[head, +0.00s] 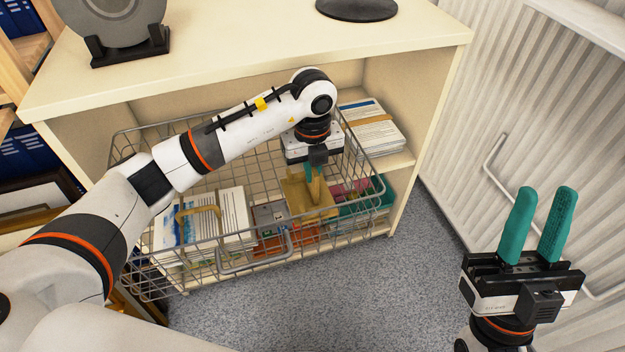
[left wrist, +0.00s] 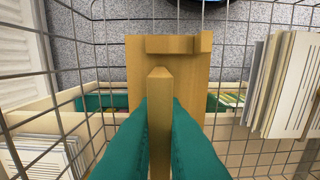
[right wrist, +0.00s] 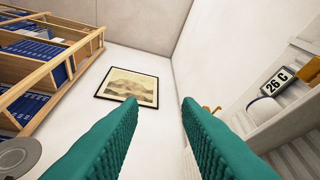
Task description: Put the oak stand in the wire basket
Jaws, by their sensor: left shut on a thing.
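The oak stand (head: 305,197) is a light-brown wooden piece with a flat plate and an upright bar. It is inside the wire basket (head: 262,262), in the basket's right part. My left gripper (head: 314,165) reaches down into the basket and is shut on the stand. In the left wrist view the green fingers (left wrist: 160,130) close on both sides of the bar of the stand (left wrist: 160,55). Whether the stand touches the basket floor I cannot tell. My right gripper (head: 537,228) is open and empty, raised at the right, its green fingers apart.
A black stand with a grey disc (head: 130,45) is on top. A white radiator (head: 545,110) lines the right wall.

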